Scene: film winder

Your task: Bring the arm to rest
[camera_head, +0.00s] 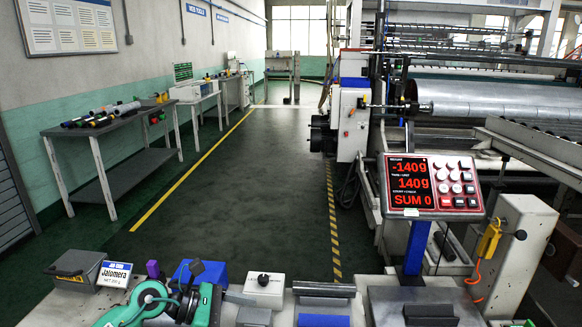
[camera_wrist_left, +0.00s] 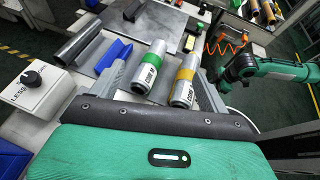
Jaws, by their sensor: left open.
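My left gripper (camera_wrist_left: 153,78) is open in the left wrist view, with its two grey fingers spread apart. Two silver labelled cylinders show between the fingers: a green-banded cylinder (camera_wrist_left: 150,66) and a yellow-banded cylinder (camera_wrist_left: 185,80). Neither is clamped; I cannot tell how far they are from the fingers. In the head view my teal left arm (camera_head: 150,298) reaches in at the bottom left; its fingertips are not clear there. A teal part of my right arm (camera_wrist_left: 285,70) shows at the right of the left wrist view. Its gripper is not shown.
A white knob box (camera_head: 264,289), a dark roll (camera_head: 323,289) and a blue block (camera_wrist_left: 112,55) stand on the bench. A red display (camera_head: 420,186) rises at right. A side table (camera_head: 108,135) with rolls stands at left. The middle floor (camera_head: 255,190) is clear.

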